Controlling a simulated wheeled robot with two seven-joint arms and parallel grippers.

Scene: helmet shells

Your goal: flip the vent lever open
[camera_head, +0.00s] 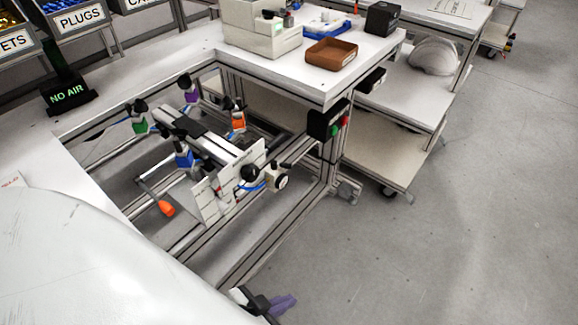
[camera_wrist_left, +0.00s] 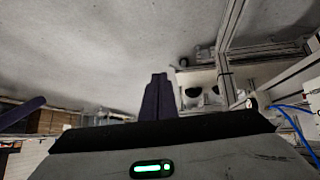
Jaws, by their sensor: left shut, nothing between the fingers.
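An orange-tipped lever (camera_head: 166,208) on a thin rod sits low at the left side of the clamp fixture (camera_head: 215,140) in the head view. I cannot tell for sure that it is the vent lever. My left gripper (camera_head: 282,304) is at the bottom of the head view, outside the frame rail and well apart from the lever. Its dark purple fingers (camera_wrist_left: 158,98) are together and empty in the left wrist view. My right gripper does not show in the head view.
The fixture sits in an open metal frame (camera_head: 255,255) with several coloured clamps. A "NO AIR" display (camera_head: 68,95) stands on the left bench. A brown tray (camera_head: 330,53) is on the back table. Floor at right is clear. A purple piece (camera_wrist_left: 20,112), cut off at the wrist view's left edge, is unclear.

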